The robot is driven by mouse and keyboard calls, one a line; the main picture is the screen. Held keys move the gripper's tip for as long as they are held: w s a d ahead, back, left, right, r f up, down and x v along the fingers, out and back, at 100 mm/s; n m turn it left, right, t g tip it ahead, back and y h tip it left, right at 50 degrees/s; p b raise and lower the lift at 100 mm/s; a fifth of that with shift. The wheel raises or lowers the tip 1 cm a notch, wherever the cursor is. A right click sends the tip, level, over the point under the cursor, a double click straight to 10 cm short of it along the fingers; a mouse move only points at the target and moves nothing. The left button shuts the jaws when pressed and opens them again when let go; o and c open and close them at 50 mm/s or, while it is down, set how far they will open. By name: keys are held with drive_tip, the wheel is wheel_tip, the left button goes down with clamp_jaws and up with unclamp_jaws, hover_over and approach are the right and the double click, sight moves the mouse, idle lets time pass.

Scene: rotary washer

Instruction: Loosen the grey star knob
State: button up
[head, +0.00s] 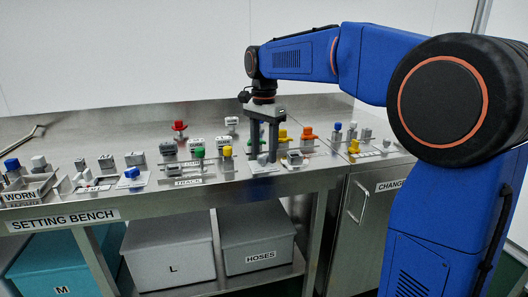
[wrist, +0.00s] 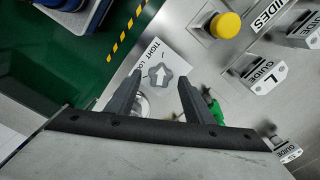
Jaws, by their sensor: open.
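The grey star knob (wrist: 160,75) has a white arrow on top and sits on a white plate (wrist: 178,50) printed with TIGHT and LOOSE. In the wrist view it lies between the two fingertips of my gripper (wrist: 160,79), which is open with a finger on either side. In the head view my gripper (head: 263,152) points down over the front edge of the bench, and the small grey knob (head: 262,159) shows at its tips. I cannot tell whether the fingers touch the knob.
A yellow knob (wrist: 226,25) and a green part (wrist: 217,112) stand close by, with guide blocks (wrist: 264,76) beyond. The steel bench (head: 95,225) carries several other fixtures. Grey bins (head: 168,255) sit below. A cabinet with a handle (head: 360,203) stands at the right.

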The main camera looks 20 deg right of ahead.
drive_tip(key=shift+f, duration=0.35)
drive_tip(key=shift+c, duration=0.6)
drive_tip(key=c, duration=0.9)
drive_tip(key=shift+c, duration=0.2)
